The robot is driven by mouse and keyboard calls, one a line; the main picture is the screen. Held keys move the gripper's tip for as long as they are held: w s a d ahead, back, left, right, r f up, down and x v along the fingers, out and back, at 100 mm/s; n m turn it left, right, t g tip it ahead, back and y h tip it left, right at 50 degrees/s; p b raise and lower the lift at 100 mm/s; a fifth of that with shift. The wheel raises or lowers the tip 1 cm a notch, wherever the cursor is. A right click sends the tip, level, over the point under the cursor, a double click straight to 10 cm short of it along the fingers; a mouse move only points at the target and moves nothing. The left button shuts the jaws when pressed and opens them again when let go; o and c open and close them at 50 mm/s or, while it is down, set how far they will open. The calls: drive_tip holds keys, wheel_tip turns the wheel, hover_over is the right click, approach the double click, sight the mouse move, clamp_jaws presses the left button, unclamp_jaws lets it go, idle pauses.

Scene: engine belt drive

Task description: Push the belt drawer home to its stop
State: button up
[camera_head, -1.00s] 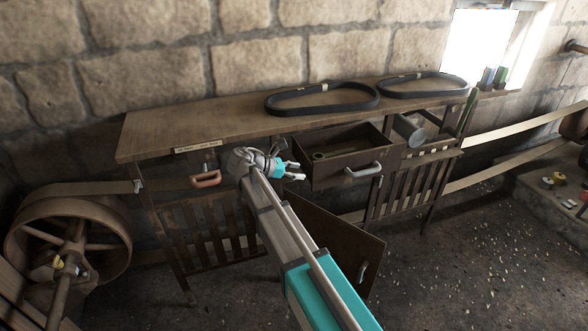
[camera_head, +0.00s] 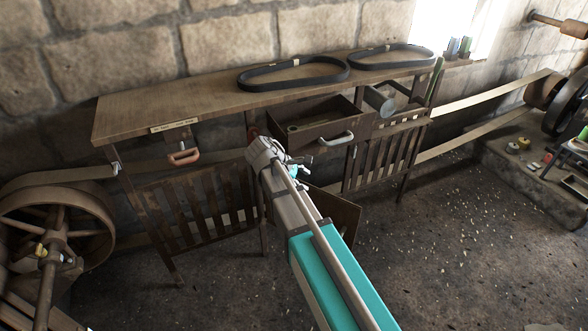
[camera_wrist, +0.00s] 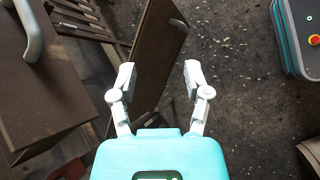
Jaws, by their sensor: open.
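The belt drawer (camera_head: 308,139) is a dark wooden drawer under the bench top, pulled partway out. It has a pale curved handle (camera_head: 337,139) on its front, and a rounded object lies inside. In the wrist view the drawer front (camera_wrist: 42,98) fills the left side, with its handle (camera_wrist: 30,30) at the top left. My gripper (camera_head: 300,167) is beside and just below the drawer's left front corner in the head view. In the wrist view my gripper (camera_wrist: 160,82) is open and empty, its fingers apart, pointing toward an open cabinet door. I see no contact with the drawer.
The open cabinet door (camera_head: 338,212) hangs below the drawer, close to my gripper. Slatted racks (camera_head: 383,158) flank it. Two black belts (camera_head: 293,74) lie on the bench top (camera_head: 185,103). A large wheel (camera_head: 52,230) stands at left.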

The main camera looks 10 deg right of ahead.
drive_tip(key=s+d+f+m+y, duration=0.2)
drive_tip(key=s+m+y, duration=0.2)
drive_tip(key=s+m, duration=0.2)
drive_tip(key=s+d+f+m+g+y, duration=0.1)
drive_tip(key=s+d+f+m+y, duration=0.2)
drive_tip(key=s+m, duration=0.4)
drive_tip(key=shift+s+m+y, duration=0.3)
drive_tip(key=shift+s+y, duration=0.4)
drive_tip(key=shift+s, duration=0.4)
